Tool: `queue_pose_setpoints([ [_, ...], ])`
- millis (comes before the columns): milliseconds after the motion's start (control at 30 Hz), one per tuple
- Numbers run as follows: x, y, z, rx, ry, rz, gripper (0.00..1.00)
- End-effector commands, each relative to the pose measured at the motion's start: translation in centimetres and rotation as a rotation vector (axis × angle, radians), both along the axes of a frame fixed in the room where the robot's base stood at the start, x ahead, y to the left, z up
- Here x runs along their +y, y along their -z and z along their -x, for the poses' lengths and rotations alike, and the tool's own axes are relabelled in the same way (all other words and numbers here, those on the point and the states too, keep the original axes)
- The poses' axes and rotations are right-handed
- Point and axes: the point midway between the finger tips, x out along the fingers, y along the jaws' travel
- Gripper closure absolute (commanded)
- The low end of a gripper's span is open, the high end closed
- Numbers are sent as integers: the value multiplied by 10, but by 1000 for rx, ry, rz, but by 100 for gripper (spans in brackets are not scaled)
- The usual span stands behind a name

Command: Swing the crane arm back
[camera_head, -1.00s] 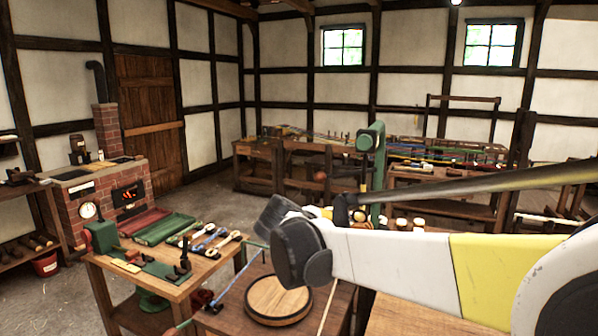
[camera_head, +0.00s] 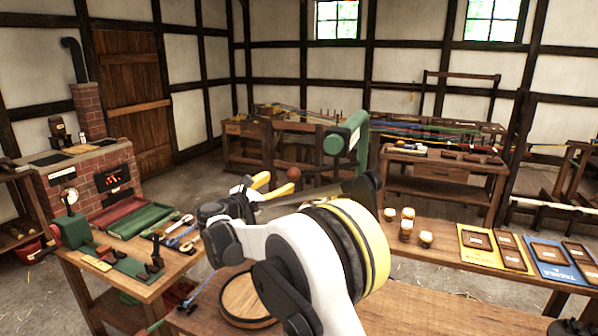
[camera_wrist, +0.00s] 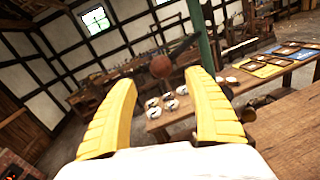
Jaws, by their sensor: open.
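The green crane post (camera_head: 354,158) with its thick green head stands beyond my arm. In the wrist view the post (camera_wrist: 205,40) rises right of centre. There a dark bar (camera_wrist: 183,46), which looks like the crane arm, runs left from the post. A round brown ball (camera_wrist: 160,66) shows at the bar's left end, and in the head view (camera_head: 293,174). My gripper (camera_head: 276,185) is open and empty, its yellow fingers pointing away. In the wrist view the ball appears between its fingertips (camera_wrist: 164,78), farther off. My arm hides the lower post.
A vise bench (camera_head: 100,262) stands left. A long rope bench (camera_head: 250,160) lies behind. Open floor shows between them.

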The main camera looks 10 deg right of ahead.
Motion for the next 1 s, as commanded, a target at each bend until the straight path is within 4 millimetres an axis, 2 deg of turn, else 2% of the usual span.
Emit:
queue_pose_setpoints([
  [200, -33, 1, -30, 0, 4, -1, 39],
  [400, -56, 1, -55, 0, 3, -3, 39],
  [600, -67, 0, -66, -1, 1, -2, 39],
  [867, -67, 0, -66, 0, 1, -3, 39],
  [967, -67, 0, -66, 0, 1, -3, 65],
  [1000, -67, 0, -66, 0, 1, -3, 77],
])
